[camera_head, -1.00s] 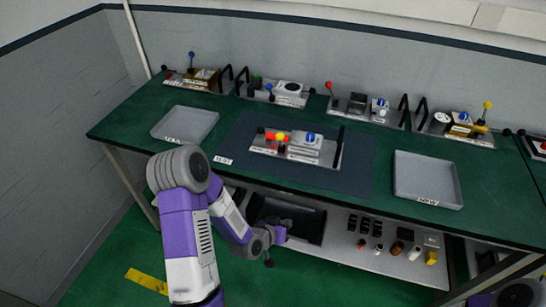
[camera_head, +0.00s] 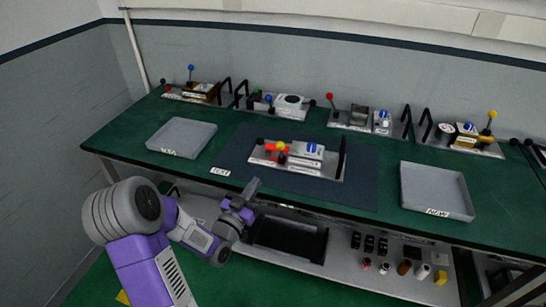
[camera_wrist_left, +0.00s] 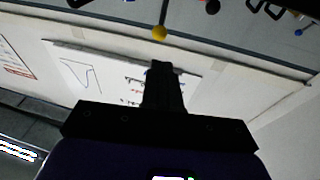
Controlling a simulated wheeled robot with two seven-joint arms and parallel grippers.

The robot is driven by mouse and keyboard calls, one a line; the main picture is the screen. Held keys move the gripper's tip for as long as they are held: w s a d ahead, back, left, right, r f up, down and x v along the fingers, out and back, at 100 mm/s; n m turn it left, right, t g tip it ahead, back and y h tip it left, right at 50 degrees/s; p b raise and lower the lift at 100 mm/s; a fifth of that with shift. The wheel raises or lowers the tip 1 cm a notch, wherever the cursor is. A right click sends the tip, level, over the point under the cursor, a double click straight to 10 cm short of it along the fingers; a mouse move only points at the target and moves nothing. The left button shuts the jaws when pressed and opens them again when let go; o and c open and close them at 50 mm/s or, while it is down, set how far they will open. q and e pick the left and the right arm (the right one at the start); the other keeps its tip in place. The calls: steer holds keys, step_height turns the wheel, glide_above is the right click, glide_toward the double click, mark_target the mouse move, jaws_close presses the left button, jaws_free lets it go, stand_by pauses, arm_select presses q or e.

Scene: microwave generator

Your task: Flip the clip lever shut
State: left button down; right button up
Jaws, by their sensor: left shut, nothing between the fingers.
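A plate fixture (camera_head: 285,171) sits on the dark mat at the table's middle, with a red part, a white block with a blue knob, and a black handle at its right. A yellow ball knob (camera_head: 281,146) shows at its left end; I cannot tell for certain which part is the clip lever. My left gripper (camera_head: 254,184) is shut and empty, in front of the fixture and apart from it, near the table's front edge. In the left wrist view its fingers (camera_wrist_left: 162,70) are together, with a yellow ball (camera_wrist_left: 159,32) beyond them. My right gripper is not in view.
Grey trays lie at the left (camera_head: 182,138) and right (camera_head: 436,190) of the dark mat (camera_head: 358,185). Several similar fixtures line the table's back edge. A lower shelf holds a black bin (camera_head: 288,238) and small parts. The mat around the fixture is clear.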

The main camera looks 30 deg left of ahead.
arm_select(q)
steer(key=x, duration=1.2)
steer(key=shift+w, duration=0.2)
